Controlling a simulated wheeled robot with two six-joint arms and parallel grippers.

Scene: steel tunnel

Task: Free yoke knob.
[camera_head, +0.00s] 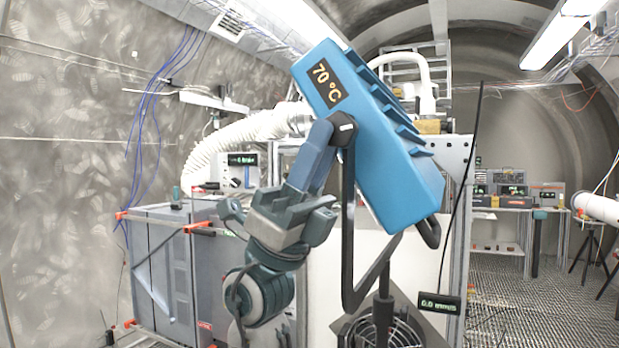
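A blue heater box (378,135) marked "70 °C" hangs tilted in a black yoke (348,230). The black yoke knob (343,128) sits at the upper end of the yoke arm, against the near side of the box. My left gripper (325,140) comes up from below, with its blue-grey fingers reaching to the left side of the knob. The fingers overlap in this view, so I cannot tell whether they are open, shut or touching the knob. My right gripper is not in view.
A black stand pole (384,310) rises below the yoke, in front of a fan (380,330). A small readout (439,303) is right of it. A grey cabinet (165,262) stands left and a white ribbed hose (235,140) runs behind. The grated floor (540,300) is fairly clear at right.

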